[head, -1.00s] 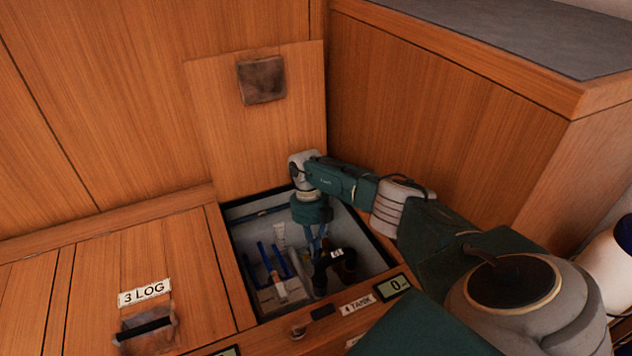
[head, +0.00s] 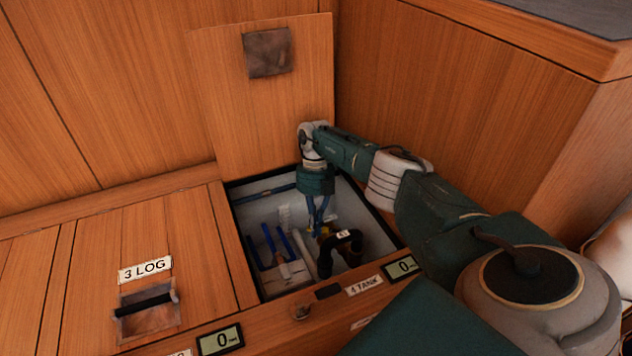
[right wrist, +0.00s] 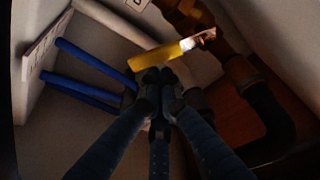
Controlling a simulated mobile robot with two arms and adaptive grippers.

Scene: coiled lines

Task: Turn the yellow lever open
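The yellow lever (right wrist: 158,56) shows in the right wrist view as a short yellow bar with a pale, bright end at its right. In the head view only a small yellow patch (head: 326,230) shows beside my fingers. My right gripper (right wrist: 160,76) reaches down into the open compartment (head: 352,197). Its dark blue fingers are drawn together, with the tips right at the lever's near edge. They look closed with nothing clearly between them. I cannot tell whether the tips touch the lever. My left gripper is in neither view.
A black curved pipe (head: 326,257) stands right of the fingers. Blue bars (head: 285,240) and a pale box (head: 285,277) lie at the compartment's left. The raised wooden lid (head: 262,110) stands behind. A closed hatch labelled 3 LOG (head: 145,270) lies to the left.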

